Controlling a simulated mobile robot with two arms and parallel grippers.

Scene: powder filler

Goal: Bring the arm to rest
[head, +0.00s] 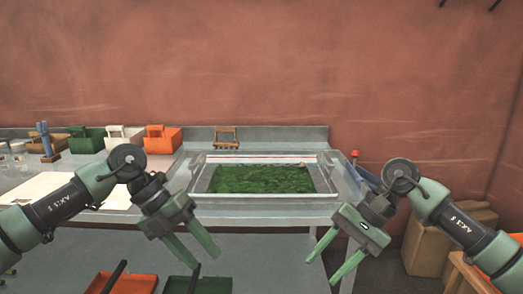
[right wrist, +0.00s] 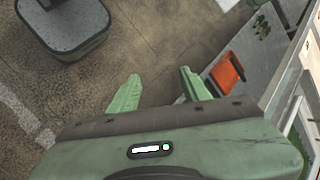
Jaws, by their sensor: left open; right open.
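My left gripper (head: 200,252) is open and empty, with its green fingers pointing down in front of the bench. My right gripper (head: 325,269) is open and empty, in front of the bench's right end. In the right wrist view the right gripper (right wrist: 158,90) shows its two fingers apart, with only floor between them. Both arms come in from the sides and bend at dark round joints.
A clear tray (head: 330,212) of green powder (head: 262,180) sits on the bench. Green, white and orange bins (head: 162,139) stand at the back left. Orange (head: 132,284) and green trays lie on the lower shelf. Cardboard boxes (head: 427,248) stand at right.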

